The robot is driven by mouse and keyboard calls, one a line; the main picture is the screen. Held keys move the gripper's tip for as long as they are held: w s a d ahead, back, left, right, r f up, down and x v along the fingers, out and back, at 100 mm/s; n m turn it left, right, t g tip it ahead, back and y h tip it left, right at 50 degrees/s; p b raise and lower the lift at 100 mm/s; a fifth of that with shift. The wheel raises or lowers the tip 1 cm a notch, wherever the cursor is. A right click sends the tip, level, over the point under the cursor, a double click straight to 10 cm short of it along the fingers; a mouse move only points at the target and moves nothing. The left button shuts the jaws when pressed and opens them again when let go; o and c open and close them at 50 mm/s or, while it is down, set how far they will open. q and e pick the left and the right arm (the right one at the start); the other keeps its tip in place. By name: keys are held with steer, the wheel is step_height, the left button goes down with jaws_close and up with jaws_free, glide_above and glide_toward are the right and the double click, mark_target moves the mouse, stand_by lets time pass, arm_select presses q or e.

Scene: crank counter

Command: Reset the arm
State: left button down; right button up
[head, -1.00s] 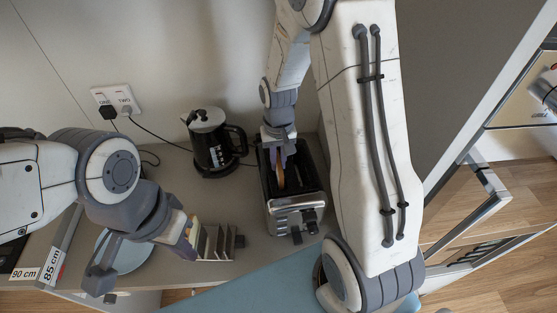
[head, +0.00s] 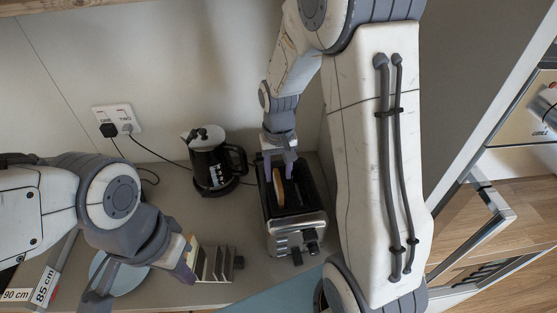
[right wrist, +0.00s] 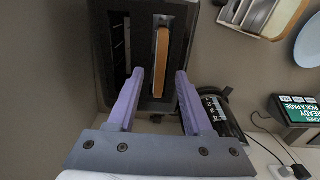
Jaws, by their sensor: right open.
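My right gripper (head: 278,166) is open above the black and silver toaster (head: 295,232). Its two purple fingers also show in the right wrist view (right wrist: 160,78), apart, with a gap on each side of a bread slice (right wrist: 162,62). The slice stands upright in one toaster slot, and its top edge shows in the head view (head: 281,188). The other slot looks empty in the right wrist view. My left gripper (head: 150,278) is low at the left, one purple fingertip beside the toast rack (head: 222,266). Its opening is not clear.
A black kettle (head: 212,166) stands left of the toaster, with its cord running to a wall socket (head: 118,120). A light blue plate (head: 126,278) lies partly under my left arm. The rack holds at least one pale slice. A dark device with a green screen (right wrist: 298,112) shows in the right wrist view.

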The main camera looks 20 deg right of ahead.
step_height(320, 180, up, 6)
steer(key=shift+b, duration=0.4)
steer(key=shift+a+r, duration=0.1)
steer(key=shift+r, duration=0.35)
steer(key=s+a+n+b, duration=0.1)
steer(key=s+a+n, duration=0.4)
steer(key=s+a, duration=0.3)
steer(key=s+a+f+n+y+b, duration=0.1)
steer(key=s+a+n, duration=0.4)
steer(key=s, duration=0.8)
steer(key=a+b, duration=0.1)
steer(key=a, duration=0.1)
steer(key=shift+a+f, duration=0.3)
steer(key=shift+a, duration=0.05)
stand_by(0.4)
